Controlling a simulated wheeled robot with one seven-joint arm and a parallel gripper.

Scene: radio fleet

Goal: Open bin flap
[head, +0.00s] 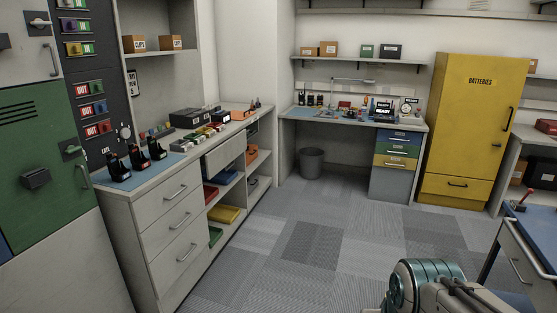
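No bin flap is plainly marked in the head view. A plain grey panel (223,154) sits under the counter top, right of the drawers, and looks closed; I cannot tell if it is a flap. A round grey bin (311,163) stands on the floor under the back desk; I see no flap on it. Part of my arm, with a teal ribbed joint, shows at the bottom right, far from both. My gripper is not in view.
The long left counter (140,184) holds radios and small boxes, with drawers and open shelves below. A desk (350,117) and a yellow batteries cabinet (466,128) stand at the back. A blue-topped cart (535,228) is at right. The carpet (310,245) between is clear.

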